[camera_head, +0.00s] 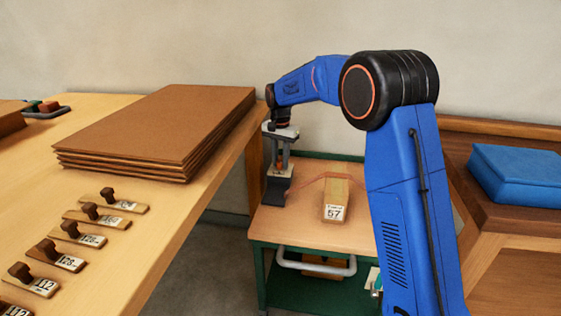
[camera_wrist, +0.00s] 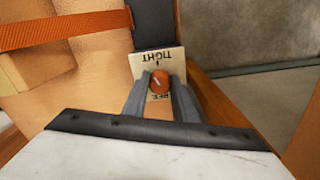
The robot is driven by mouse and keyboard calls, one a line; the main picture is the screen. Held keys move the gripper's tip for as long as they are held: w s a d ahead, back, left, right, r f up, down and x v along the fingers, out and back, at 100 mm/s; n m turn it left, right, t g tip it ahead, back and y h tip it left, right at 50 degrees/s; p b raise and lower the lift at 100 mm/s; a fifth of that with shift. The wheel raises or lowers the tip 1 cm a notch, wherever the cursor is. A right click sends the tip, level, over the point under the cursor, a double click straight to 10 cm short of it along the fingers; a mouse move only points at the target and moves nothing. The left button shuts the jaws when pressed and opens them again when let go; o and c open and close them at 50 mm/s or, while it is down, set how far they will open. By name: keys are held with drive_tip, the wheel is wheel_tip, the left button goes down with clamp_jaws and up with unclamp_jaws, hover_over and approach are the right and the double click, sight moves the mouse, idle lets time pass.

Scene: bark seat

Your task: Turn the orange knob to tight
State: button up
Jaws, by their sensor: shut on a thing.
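The orange knob (camera_wrist: 159,82) sits on a pale plate (camera_wrist: 143,66) in the wrist view. The plate reads "TIGHT", upside down, at its far end; a label at its near end is partly covered. My gripper (camera_wrist: 160,88) is shut on the knob, one grey finger on each side. A light mark shows on the knob's face, but its exact direction is hard to tell. In the head view my gripper (camera_head: 280,165) points down over a dark grey stand (camera_head: 276,191) on the small cart. The knob is hard to make out there.
An orange strap (camera_head: 305,184) runs from the stand to a wooden block (camera_head: 337,192) marked 57 on the cart (camera_head: 290,228). A workbench (camera_head: 150,235) with stacked brown boards (camera_head: 165,120) and several numbered knobbed pieces stands left. A blue cushion (camera_head: 518,172) lies right.

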sight(280, 161)
drive_tip(key=shift+m, duration=1.7)
drive_tip(key=o, duration=1)
drive_tip(key=shift+o, duration=0.2)
wheel_tip(280, 161, up, 18)
drive_tip(key=shift+f, duration=0.25)
